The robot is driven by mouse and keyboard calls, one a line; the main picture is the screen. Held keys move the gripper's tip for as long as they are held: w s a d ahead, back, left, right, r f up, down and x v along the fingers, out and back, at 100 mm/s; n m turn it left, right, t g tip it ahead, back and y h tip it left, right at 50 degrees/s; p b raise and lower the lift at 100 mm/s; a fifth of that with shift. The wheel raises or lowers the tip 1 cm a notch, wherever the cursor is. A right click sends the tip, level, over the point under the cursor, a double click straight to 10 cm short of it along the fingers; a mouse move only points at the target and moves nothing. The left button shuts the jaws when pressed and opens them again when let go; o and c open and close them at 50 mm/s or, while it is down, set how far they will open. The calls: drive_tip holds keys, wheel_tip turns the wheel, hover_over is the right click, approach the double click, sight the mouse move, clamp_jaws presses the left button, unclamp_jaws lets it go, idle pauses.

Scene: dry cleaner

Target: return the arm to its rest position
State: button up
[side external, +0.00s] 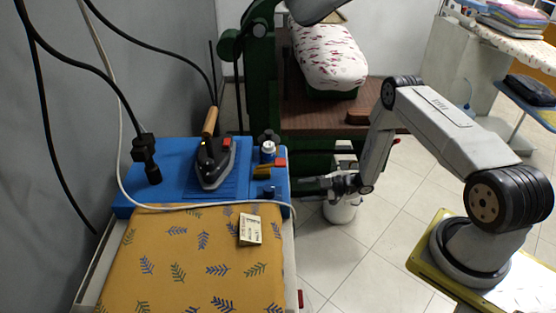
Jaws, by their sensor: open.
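My arm rises from its base on a yellow-edged stand at the right, bends at a high elbow and drops to the wrist. My gripper (325,184) is at the end, low and pointing left, just right of the blue iron rest (128,190).
An iron (214,160) stands on the blue rest, by a small spool-like item (267,151). A patterned ironing board (150,285) bears a paper tag (250,229). A pressing machine (258,75) stands behind. A white bucket (343,208) is below the wrist. Cables hang left.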

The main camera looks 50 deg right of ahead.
drive_tip(key=w+d+r+n+h, duration=0.25)
drive_tip(key=w+r, duration=0.65)
drive_tip(key=r, duration=0.5)
wheel_tip(320, 180, up, 10)
drive_tip(key=a+m+h, duration=0.2)
drive_tip(key=m+h, duration=0.3)
drive_tip(key=h, duration=0.2)
drive_tip(key=s+a+m+g+h, duration=0.1)
drive_tip(key=s+a+m+g, duration=0.3)
drive_tip(key=s, duration=0.8)
drive_tip(key=s+a+m+g, duration=0.5)
drive_tip(key=s+a+m, duration=0.1)
drive_tip(key=s, duration=0.6)
drive_tip(key=shift+a+m+h, duration=0.35)
drive_tip(key=shift+a, duration=0.05)
